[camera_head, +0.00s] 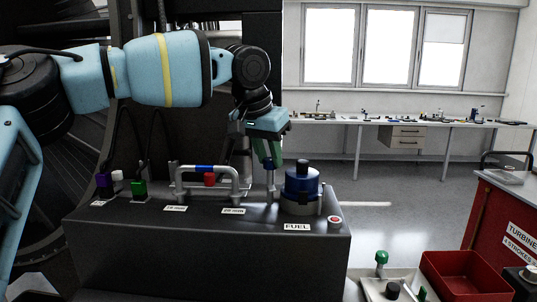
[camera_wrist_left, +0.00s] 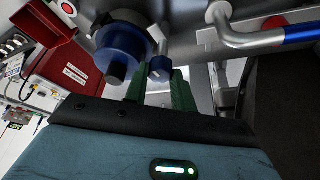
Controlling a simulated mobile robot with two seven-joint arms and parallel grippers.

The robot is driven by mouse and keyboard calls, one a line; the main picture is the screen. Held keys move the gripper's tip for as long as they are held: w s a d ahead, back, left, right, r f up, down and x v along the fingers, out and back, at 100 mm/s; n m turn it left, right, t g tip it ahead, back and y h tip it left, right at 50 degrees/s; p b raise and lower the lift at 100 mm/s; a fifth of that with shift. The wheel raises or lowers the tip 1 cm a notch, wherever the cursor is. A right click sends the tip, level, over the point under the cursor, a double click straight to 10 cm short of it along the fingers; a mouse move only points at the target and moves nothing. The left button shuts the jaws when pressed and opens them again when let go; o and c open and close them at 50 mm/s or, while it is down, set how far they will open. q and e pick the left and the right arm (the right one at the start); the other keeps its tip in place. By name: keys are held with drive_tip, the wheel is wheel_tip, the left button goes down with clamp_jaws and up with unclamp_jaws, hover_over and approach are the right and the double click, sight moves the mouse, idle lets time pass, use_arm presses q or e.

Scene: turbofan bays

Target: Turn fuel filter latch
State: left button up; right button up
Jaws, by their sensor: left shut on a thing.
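The fuel filter (camera_head: 302,187) is a blue canister with a black top knob, standing at the right of the dark bay top above a FUEL label (camera_head: 297,227). It also shows in the left wrist view (camera_wrist_left: 122,48). Beside it stands the latch (camera_head: 269,184), a grey post with a blue head; the head shows in the left wrist view (camera_wrist_left: 160,67). My left gripper (camera_head: 269,160) points down over the latch, its green fingers on either side of the blue head and shut on it. The fingers partly hide the head in the head view. My right gripper is not in view.
A grey pipe handle (camera_head: 207,170) with a blue band stands left of the latch, with purple (camera_head: 104,182) and green (camera_head: 139,188) connectors farther left. A red-white button (camera_head: 335,219) is at the right edge. A red bin (camera_head: 460,274) and red cart (camera_head: 500,220) stand to the right.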

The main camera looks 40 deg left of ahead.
use_arm(q)
drive_tip(key=n+y, duration=0.1)
drive_tip(key=n, duration=0.2)
drive_tip(key=shift+d+n, duration=0.15)
drive_tip(key=shift+n, duration=0.15)
drive_tip(key=n+y, duration=0.1)
drive_tip(key=n, duration=0.1)
drive_tip(key=n+g+b, duration=0.1)
drive_tip(key=n, duration=0.1)
drive_tip(key=shift+w+d+n+y, duration=0.1)
drive_tip(key=shift+w+n+y, duration=0.05)
drive_tip(key=shift+n+y, duration=0.2)
drive_tip(key=n+y, duration=0.1)
drive_tip(key=n, duration=0.1)
drive_tip(key=shift+n+g, duration=0.35)
drive_tip(key=shift+g, duration=0.05)
drive_tip(key=n+g, duration=0.1)
drive_tip(key=n, duration=0.2)
drive_tip(key=shift+d+n+y, duration=0.1)
drive_tip(key=shift+n+y, duration=0.15)
drive_tip(key=shift+n, duration=0.05)
drive_tip(key=shift+w+r+n+g, duration=0.1)
drive_tip(key=shift+n+g, duration=0.2)
drive_tip(key=shift+n, duration=0.1)
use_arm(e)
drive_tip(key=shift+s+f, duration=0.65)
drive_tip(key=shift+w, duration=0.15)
